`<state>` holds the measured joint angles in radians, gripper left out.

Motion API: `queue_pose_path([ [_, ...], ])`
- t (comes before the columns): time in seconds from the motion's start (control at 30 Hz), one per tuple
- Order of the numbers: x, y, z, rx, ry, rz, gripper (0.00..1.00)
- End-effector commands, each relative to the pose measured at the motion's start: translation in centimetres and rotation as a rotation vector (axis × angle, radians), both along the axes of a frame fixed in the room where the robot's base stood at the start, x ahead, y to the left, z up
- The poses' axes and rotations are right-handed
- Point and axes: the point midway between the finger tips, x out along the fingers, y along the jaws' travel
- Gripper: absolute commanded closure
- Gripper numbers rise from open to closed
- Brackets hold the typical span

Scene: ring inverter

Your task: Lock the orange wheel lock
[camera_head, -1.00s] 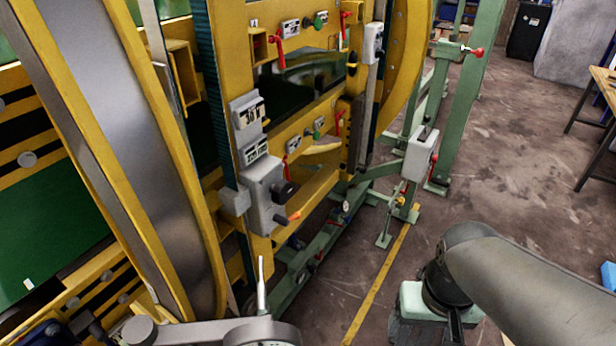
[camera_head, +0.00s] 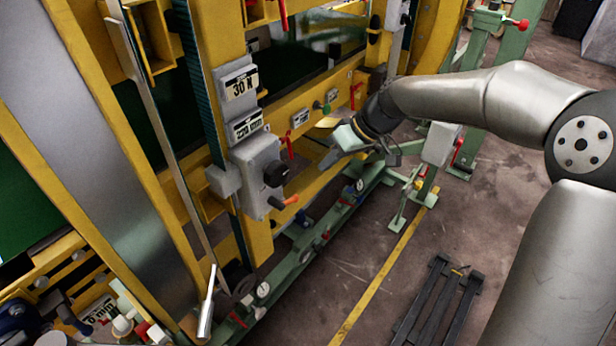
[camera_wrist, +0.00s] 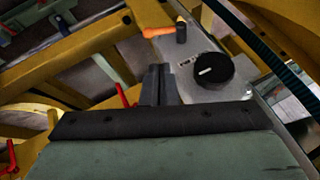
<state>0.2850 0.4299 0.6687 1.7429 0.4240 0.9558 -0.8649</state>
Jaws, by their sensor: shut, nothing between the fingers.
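The orange wheel lock (camera_head: 284,202) shows as a small orange handle low on a grey control box (camera_head: 256,165), which is fixed to a yellow post. A round black knob (camera_head: 276,173) sits just above it. My gripper (camera_head: 327,161) is shut and empty, to the right of the box and apart from the lock. In the wrist view, the shut fingers (camera_wrist: 160,82) point toward the box. The orange handle (camera_wrist: 158,31) lies just beyond their tips, and the black knob (camera_wrist: 214,70) is to their right. The green gripper body hides the lower part of that view.
Yellow frame beams (camera_head: 310,98) with small red and green levers run behind my gripper. A green base rail (camera_head: 300,255) lies below. A metal lever (camera_head: 207,305) stands at the lower front. The floor right of the yellow line (camera_head: 375,285) is partly clear.

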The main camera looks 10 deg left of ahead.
Motion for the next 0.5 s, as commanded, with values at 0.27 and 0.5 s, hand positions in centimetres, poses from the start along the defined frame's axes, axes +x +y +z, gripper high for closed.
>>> queue_pose_path([
  [0.27,1.73,1.5,0.77,0.091,-0.03,0.044,1.0],
  [0.5,1.69,1.47,0.72,0.088,-0.03,0.044,1.0],
])
